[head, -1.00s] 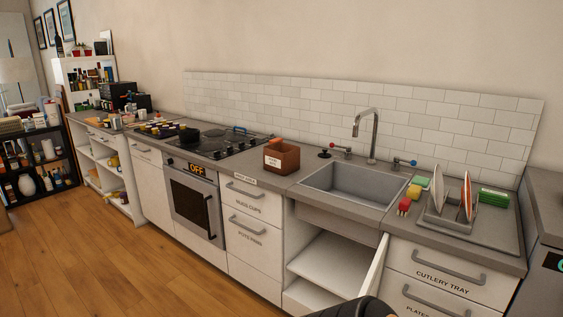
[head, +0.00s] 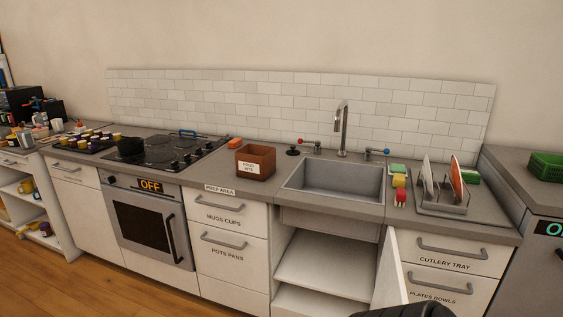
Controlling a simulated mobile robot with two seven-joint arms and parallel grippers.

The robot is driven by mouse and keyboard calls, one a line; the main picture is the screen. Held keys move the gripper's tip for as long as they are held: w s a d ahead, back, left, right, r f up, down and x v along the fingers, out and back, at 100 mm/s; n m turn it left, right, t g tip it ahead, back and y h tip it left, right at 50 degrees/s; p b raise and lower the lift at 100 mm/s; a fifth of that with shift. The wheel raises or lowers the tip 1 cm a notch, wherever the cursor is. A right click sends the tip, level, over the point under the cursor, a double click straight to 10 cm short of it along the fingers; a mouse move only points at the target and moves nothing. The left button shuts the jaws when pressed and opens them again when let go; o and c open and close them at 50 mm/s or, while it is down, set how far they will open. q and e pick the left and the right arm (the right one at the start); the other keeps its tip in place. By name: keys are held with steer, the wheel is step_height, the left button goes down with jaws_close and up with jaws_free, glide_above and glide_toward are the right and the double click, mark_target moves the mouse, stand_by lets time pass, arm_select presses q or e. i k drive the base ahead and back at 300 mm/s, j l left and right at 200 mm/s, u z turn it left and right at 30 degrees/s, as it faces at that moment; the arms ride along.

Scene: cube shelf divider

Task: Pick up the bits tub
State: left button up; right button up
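The bits tub (head: 255,163) is a brown open-topped box with a white label reading "FOOD BITS". It stands upright on the grey counter, between the hob and the sink. What is inside it is hidden by its walls. A dark rounded shape at the bottom edge of the head view looks like part of my own body. Neither of my grippers shows, and nothing is touching the tub.
The sink (head: 333,181) with its tap (head: 342,130) is right of the tub, and the hob (head: 165,151) is left. An orange block (head: 235,142) lies behind the tub. The cabinet door (head: 390,270) under the sink stands open. A dish rack (head: 442,200) is farther right.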

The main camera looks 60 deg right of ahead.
mark_target(256, 162)
steer(key=i+l+z, duration=0.1)
steer(key=i+z, duration=0.6)
steer(key=i+j+z, duration=0.1)
steer(key=i+z, duration=0.25)
steer(key=k, duration=0.05)
